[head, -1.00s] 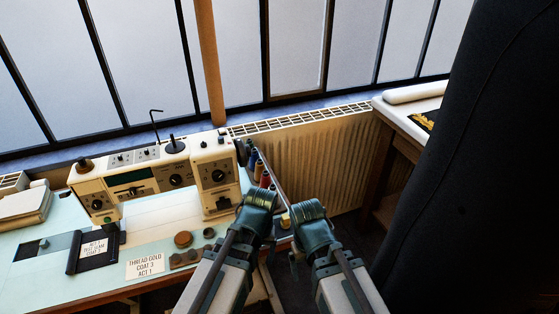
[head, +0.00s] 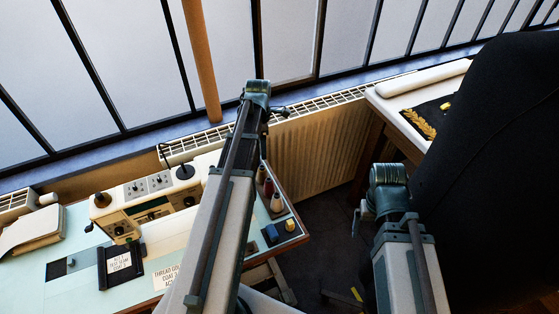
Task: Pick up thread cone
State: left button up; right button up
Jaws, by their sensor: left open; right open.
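Several thread cones stand in a row on a dark tray (head: 290,239) at the table's right end. A reddish cone (head: 268,188) and a pale tan cone (head: 276,204) show beside my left arm, which hides part of the row. A small blue piece (head: 271,232) and a yellow piece (head: 289,225) sit near the tray's front. My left gripper (head: 264,98) is open, raised in front of the radiator, beyond the cones in the picture. My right gripper (head: 386,186) is open over the floor, to the right of the tray and apart from it. Both appear empty; their fingertips are mostly hidden.
A radiator (head: 320,150) runs under the windows. A dark upright form (head: 490,190) fills the right side, near my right arm. A second table (head: 395,112) holds gold trim. Floor between is open.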

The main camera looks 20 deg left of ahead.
aim_at(262, 167)
pick_arm(q)
jog(key=shift+n, duration=0.3)
jog(key=f+b, duration=0.2)
jog(key=b, duration=0.1)
jog(key=f+b, duration=0.5)
jog(key=f, duration=0.1)
jog(key=shift+w+a+f+b, duration=0.2)
jog(key=shift+w+b, duration=0.1)
jog(key=shift+b, duration=0.1)
jog(key=shift+r, duration=0.1)
jog(key=f+b, duration=0.5)
jog(key=shift+s+a+f, duration=0.1)
jog(key=shift+s+f, duration=0.1)
jog(key=shift+r, duration=0.1)
grip_shut()
